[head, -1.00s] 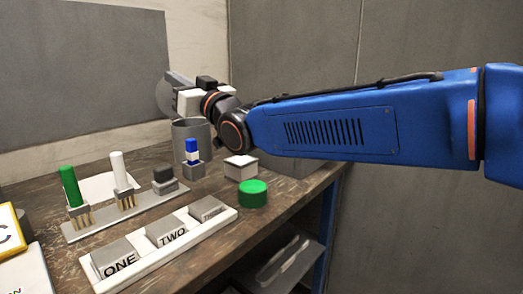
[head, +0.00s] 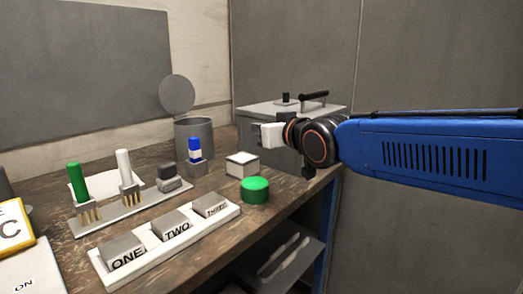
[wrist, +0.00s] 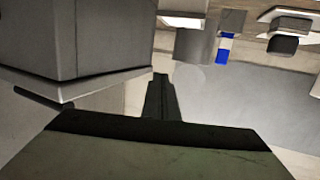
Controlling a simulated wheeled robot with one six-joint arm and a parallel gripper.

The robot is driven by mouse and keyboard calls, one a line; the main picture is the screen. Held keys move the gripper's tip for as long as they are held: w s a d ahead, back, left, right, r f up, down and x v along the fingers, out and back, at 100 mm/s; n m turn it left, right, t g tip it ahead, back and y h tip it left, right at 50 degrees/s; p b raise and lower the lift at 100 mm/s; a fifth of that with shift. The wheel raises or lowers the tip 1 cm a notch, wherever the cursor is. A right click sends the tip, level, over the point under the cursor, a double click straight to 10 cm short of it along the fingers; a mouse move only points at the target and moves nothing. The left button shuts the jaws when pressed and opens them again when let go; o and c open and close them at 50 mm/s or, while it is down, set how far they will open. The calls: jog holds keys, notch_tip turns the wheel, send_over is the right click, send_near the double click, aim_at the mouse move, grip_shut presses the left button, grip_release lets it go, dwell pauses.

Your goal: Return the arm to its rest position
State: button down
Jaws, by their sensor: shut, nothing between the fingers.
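My blue arm reaches in from the right in the head view. My gripper (head: 258,134) is at its left end, in front of the grey box with a dark handle (head: 322,97), and above the workbench. In the wrist view the dark gripper (wrist: 160,85) points up the picture with nothing in it. The fingers are shut and empty. Part of the grey box is hidden behind my wrist.
The space right of the bench is open.

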jog(key=s+d+f+m+g+h, duration=0.2)
jog(key=s+d+f+h, duration=0.25)
jog(key=d+f, duration=0.7)
jog(key=s+d+f+m+g+h, duration=0.1)
jog(key=s+d+f+m+g, duration=0.1)
jog(key=s+d+f, duration=0.7)
jog(key=s+d+f+m+g+h, duration=0.2)
jog(key=s+d+f+g, duration=0.3)
jog(key=s, duration=1)
jog(key=d+f, duration=0.3)
jog(key=shift+s+d+f, duration=0.2)
jog(key=shift+d+f, duration=0.15)
jog(key=shift+f, duration=0.05)
jog(key=shift+a+h, duration=0.15)
jog(key=shift+h, duration=0.1)
